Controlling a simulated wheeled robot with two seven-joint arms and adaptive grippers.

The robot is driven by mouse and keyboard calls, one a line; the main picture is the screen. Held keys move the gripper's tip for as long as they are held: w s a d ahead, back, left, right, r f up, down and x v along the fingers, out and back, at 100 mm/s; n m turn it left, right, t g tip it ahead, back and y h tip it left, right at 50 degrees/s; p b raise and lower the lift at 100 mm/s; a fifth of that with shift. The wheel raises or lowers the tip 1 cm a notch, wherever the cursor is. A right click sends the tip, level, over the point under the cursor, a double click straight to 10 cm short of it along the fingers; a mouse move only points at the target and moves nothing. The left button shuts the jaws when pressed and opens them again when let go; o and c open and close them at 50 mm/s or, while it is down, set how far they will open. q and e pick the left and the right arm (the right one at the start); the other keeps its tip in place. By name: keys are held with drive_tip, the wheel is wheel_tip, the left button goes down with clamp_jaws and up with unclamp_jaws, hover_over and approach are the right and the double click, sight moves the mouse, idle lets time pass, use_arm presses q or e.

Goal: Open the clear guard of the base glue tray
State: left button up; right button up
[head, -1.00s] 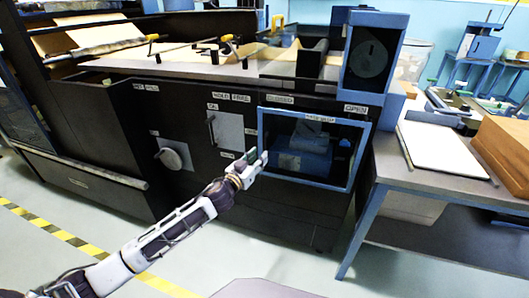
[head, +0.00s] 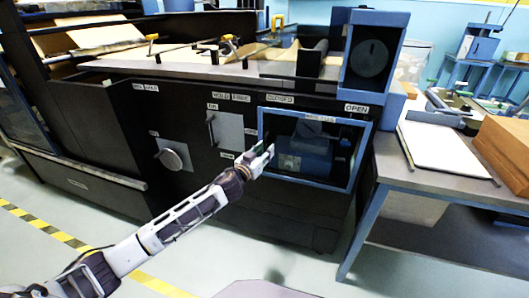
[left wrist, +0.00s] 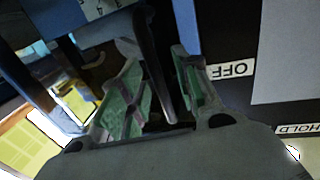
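The clear guard is a pane in a blue frame (head: 302,184) on the front of the dark machine in the head view. It sits flat over its opening, and a blue unit (head: 303,160) shows through it. My left gripper (head: 264,153) is at the guard's left edge. In the left wrist view, the two green-padded fingers of my left gripper (left wrist: 160,85) stand apart, with a dark handle bar (left wrist: 152,55) between them. I cannot tell whether either finger touches the bar. My right gripper is not in view.
Labels "CLOSED" (head: 279,99) and "OPEN" (head: 356,108) are above the guard. A grey plate with a lever (head: 226,131) and a round knob (head: 172,158) are to its left. A side table (head: 405,178) with a white board (head: 437,145) stands close on the right.

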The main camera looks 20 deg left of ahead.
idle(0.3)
use_arm(q)
clamp_jaws()
drive_tip(key=shift+s, duration=0.15)
idle(0.3)
